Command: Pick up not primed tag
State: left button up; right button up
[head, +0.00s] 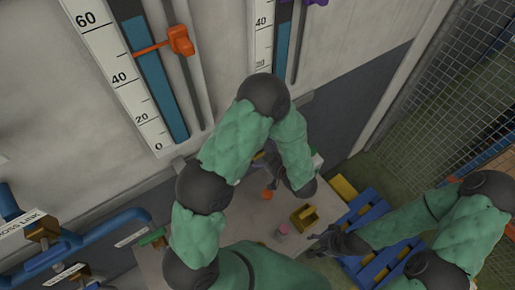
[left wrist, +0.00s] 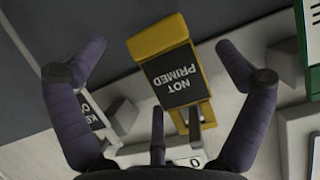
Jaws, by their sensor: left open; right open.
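The not primed tag (left wrist: 176,77) is a black plate with white "NOT PRIMED" lettering, upside down in the left wrist view. It lies against a yellow block or holder (left wrist: 155,40). My left gripper (left wrist: 161,48) is open, its dark fingers spread on both sides of the tag; I cannot tell if any finger touches it. In the head view my left arm mostly hides the tag and the left gripper. My right gripper (head: 332,241) is open and empty, to the right of the small table's front part.
The grey table (head: 243,215) carries a yellow holder (head: 304,217), a pink-topped cylinder (head: 283,229) and an orange piece (head: 267,194). A blue pallet (head: 372,208) stands right; blue pipes (head: 118,222) are left.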

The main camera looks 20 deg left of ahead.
pick_arm(q)
jog(key=c, duration=1.1)
jog(key=shift+o, duration=0.2)
jog(key=shift+r, duration=0.15)
jog(key=s+d+b, duration=0.2)
jog(key=s+d, duration=0.2)
jog(key=d, duration=0.3)
jog(key=s+d+r+b, duration=0.1)
jog(key=s+d, duration=0.4)
jog(key=d, duration=0.3)
jog(key=shift+d+r+b, duration=0.15)
jog(key=shift+d+b, duration=0.15)
jog(key=shift+b, duration=0.1)
jog(key=shift+r+p, duration=0.35)
jog(key=shift+p, duration=0.35)
jog(key=shift+s+d, duration=0.1)
jog(key=shift+d, duration=0.05)
